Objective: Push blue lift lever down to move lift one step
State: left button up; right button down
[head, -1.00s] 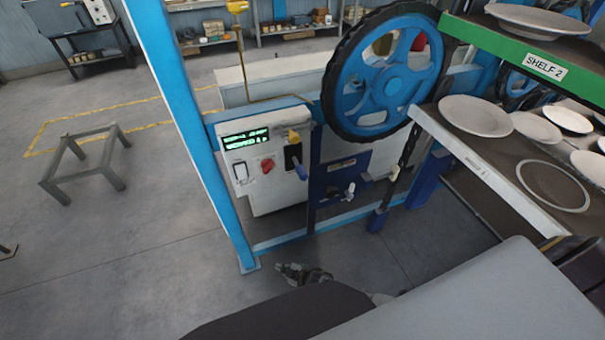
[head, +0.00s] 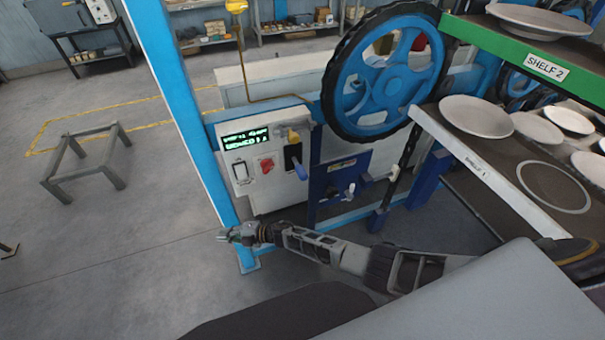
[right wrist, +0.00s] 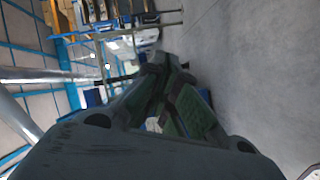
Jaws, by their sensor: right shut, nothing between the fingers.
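My right gripper (head: 224,236) is shut and empty. It is in front of the blue post, to the left of the lever and lower in the picture, apart from it. In the right wrist view its closed fingers (right wrist: 166,66) show with nothing between them. I cannot make out the lever in that view. My left gripper is not in view.
The control box carries a green-lit display (head: 246,138) and a red switch (head: 266,164). A blue post (head: 188,110) stands left of the box. A large blue wheel (head: 384,78) is at its upper right. Shelves with plates (head: 476,116) stand at right. The floor at left is mostly clear.

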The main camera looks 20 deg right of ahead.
jog(key=s+a+r+n+g+h, duration=0.25)
jog(key=r+n+g, duration=0.35)
jog(key=n, duration=0.3)
jog(key=s+a+r+n+g+h, duration=0.25)
jog(key=r+n+g, duration=0.3)
jog(key=n, duration=0.45)
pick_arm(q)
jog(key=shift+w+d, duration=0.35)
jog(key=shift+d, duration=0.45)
pick_arm(e)
jog(key=w+d+r+n+t+h, duration=0.1)
jog(key=w+d+r+n+h, duration=0.1)
jog(key=d, duration=0.8)
jog(key=w+d+r+n+t+h, duration=0.1)
jog(key=w+d+r+n+h, duration=0.2)
jog(key=d+r+h, duration=0.4)
jog(key=w+d+r+n+t+h, duration=0.2)
jog(key=w+d+r+h, duration=0.2)
jog(key=d+h, duration=0.3)
jog(key=d+r, duration=0.1)
jog(key=d, duration=0.4)
jog(key=shift+w+d+n, duration=0.3)
jog(key=shift+d+n, duration=0.05)
jog(key=shift+n, duration=0.05)
jog(key=shift+d+f, duration=0.1)
jog(key=shift+f, duration=0.05)
